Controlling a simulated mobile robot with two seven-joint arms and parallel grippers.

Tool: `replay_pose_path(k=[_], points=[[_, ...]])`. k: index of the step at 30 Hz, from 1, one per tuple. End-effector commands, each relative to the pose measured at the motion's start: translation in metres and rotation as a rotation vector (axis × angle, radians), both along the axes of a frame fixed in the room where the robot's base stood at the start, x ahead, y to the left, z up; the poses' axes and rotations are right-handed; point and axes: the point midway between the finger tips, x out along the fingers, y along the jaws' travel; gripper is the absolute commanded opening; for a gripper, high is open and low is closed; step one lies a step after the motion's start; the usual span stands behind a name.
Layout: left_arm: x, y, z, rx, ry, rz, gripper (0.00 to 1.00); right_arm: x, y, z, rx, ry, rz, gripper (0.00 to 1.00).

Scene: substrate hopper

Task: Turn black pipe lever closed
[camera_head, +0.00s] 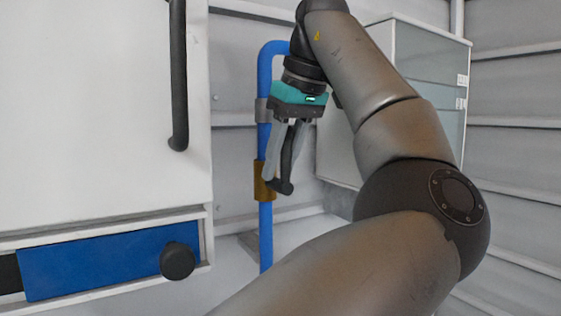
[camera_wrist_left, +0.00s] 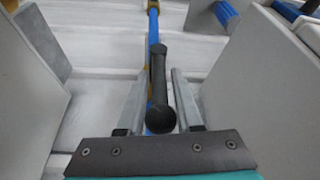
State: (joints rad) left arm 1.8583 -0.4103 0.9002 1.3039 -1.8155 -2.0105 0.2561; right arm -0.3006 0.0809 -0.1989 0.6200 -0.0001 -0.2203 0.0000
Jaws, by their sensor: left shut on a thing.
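The black pipe lever (camera_head: 288,165) is a dark bar on the brass valve (camera_head: 262,182) of an upright blue pipe (camera_head: 265,222). In the head view it points up from the valve, tilted slightly to the right. My left gripper (camera_head: 282,172) comes from above, fingers down, and is shut on the lever. In the left wrist view the lever (camera_wrist_left: 159,85) lies lengthwise between the two grey fingers, its rounded end toward the palm. The fingers partly hide the lever and valve in the head view. My right gripper is not in view.
A white cabinet (camera_head: 95,120) with a black vertical handle (camera_head: 178,75) stands on the left. Below it is a blue panel (camera_head: 100,262) with a black knob (camera_head: 177,261). A glass-fronted box (camera_head: 425,65) hangs behind my arm on the right.

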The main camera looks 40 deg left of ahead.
Motion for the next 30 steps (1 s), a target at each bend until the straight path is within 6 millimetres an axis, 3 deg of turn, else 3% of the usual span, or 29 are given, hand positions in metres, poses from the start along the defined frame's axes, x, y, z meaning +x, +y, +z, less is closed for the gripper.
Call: replay_pose_path(k=[30], points=[[0.0019, 0.0002, 0.0014, 0.017, 0.037, 0.000, 0.00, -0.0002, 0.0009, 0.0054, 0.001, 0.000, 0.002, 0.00]])
